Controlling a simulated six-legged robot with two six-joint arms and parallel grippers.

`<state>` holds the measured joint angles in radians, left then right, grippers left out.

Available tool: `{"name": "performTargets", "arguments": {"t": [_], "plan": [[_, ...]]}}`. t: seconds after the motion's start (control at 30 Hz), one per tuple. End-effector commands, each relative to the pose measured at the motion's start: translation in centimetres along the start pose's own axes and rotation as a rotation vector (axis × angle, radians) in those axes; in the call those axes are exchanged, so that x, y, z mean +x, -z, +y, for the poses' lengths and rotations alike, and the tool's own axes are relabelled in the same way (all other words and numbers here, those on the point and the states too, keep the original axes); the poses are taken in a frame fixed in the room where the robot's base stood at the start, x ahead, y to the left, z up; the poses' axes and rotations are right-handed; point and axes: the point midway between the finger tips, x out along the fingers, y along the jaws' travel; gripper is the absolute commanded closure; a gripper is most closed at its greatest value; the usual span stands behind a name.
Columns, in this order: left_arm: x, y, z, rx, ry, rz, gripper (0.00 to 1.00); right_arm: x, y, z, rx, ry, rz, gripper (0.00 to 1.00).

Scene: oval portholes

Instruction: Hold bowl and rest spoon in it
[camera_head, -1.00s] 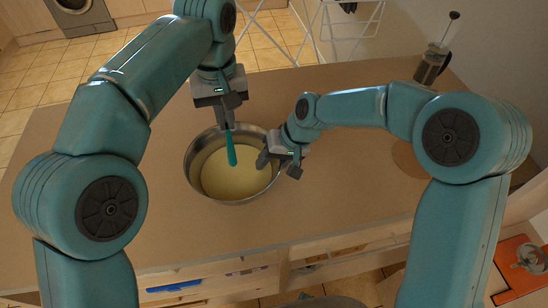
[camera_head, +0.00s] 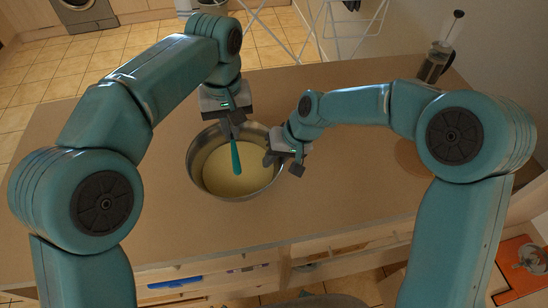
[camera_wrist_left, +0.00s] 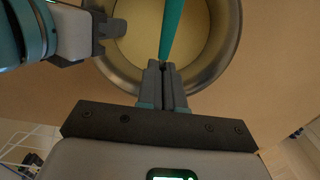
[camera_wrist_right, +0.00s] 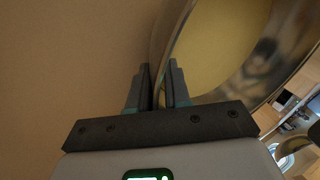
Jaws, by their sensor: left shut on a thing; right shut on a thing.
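A metal bowl (camera_head: 204,187) with pale yellow contents stands on the brown counter. It also shows in the left wrist view (camera_wrist_left: 232,30) and the right wrist view (camera_wrist_right: 262,85). My left gripper (camera_head: 232,134) is above the bowl's far part, shut on a teal spoon (camera_head: 236,160) that points down over the contents. The spoon also shows in the left wrist view (camera_wrist_left: 172,25). I cannot tell whether its lower end touches the contents. My right gripper (camera_head: 270,160) is shut on the bowl's right rim, with the rim between its fingers in the right wrist view (camera_wrist_right: 160,88).
The brown counter (camera_head: 130,190) is clear to the left and in front of the bowl. A French press (camera_head: 434,64) stands at its far right corner, and a round mat (camera_head: 410,157) lies at the right. Beyond the counter is a white rack (camera_head: 345,35).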

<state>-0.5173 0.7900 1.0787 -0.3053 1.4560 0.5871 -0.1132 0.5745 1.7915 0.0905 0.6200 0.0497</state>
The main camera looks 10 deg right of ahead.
Motion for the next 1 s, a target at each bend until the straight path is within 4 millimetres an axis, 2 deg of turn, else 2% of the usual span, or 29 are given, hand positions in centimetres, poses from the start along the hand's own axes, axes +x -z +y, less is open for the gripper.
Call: {"name": "performTargets", "arguments": {"t": [1.0], "plan": [[7.2, 0.0, 0.0, 0.0, 0.0, -0.002, 1.0, 0.0, 0.0, 0.0, 0.001, 0.0, -0.001, 1.0]]}}
